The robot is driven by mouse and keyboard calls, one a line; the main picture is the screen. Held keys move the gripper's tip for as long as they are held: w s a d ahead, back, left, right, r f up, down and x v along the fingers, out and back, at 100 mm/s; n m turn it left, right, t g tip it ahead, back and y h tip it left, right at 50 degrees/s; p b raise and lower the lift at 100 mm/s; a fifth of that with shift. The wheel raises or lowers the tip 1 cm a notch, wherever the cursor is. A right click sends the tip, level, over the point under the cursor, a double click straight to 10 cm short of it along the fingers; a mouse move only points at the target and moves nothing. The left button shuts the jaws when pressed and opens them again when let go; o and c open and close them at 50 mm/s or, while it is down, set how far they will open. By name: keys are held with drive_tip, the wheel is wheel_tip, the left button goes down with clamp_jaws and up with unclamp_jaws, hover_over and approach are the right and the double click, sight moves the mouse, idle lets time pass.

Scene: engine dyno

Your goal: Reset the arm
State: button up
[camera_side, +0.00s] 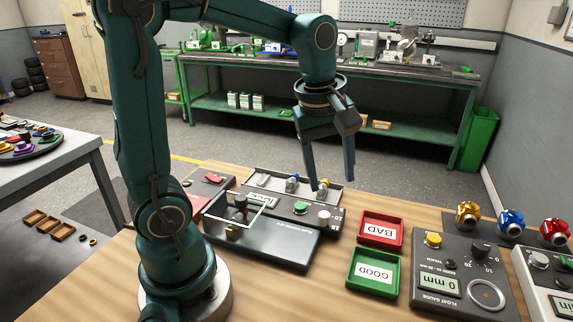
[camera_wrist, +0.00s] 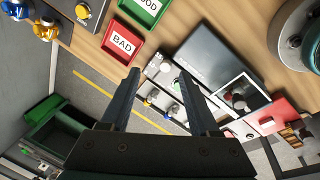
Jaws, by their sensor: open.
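My gripper (camera_side: 319,187) hangs from my dark green arm, fingers pointing down and apart, with nothing between them. It is above the wooden bench, over the right end of a dark test unit (camera_side: 270,240) with knobs and a green button. In the wrist view my gripper (camera_wrist: 158,85) also shows open, its two fingers reaching over the bench edge and the test unit (camera_wrist: 205,55).
A red BAD tray (camera_side: 399,234) and a green GOOD tray (camera_side: 352,283) lie empty to the right. A float gauge (camera_side: 440,270) and several coloured parts, including a blue one (camera_side: 511,224), stand further right. A green workbench (camera_side: 400,145) is behind.

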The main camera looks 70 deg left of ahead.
drive_tip(key=s+d+m+t, duration=0.3)
drive_tip(key=s+m, duration=0.7)
drive_tip(key=m, duration=0.5)
drive_tip(key=shift+d, duration=0.8)
idle(0.5)
